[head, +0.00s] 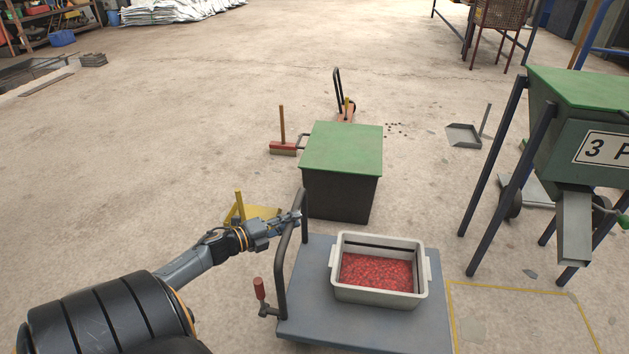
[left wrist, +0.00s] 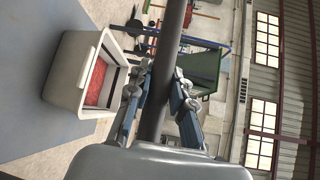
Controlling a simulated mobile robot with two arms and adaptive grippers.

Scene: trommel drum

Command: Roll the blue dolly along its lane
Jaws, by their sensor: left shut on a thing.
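The blue-grey dolly (head: 305,318) stands at the bottom middle of the head view. A grey tub (head: 378,297) of red pieces (head: 376,272) rests on its deck, and also shows in the left wrist view (left wrist: 65,82). My left gripper (head: 295,216) is shut on the upper part of the dolly's dark push handle (head: 281,268). In the left wrist view, the fingers (left wrist: 160,96) close around the handle bar (left wrist: 168,45). A red-gripped lever (head: 259,289) sticks up at the dolly's left edge. My right gripper is not in view.
A dark bin with a green lid (head: 342,148) stands just beyond the dolly. A green hopper (head: 575,120) on dark legs stands to the right. Yellow floor lines (head: 520,288) run right of the deck.

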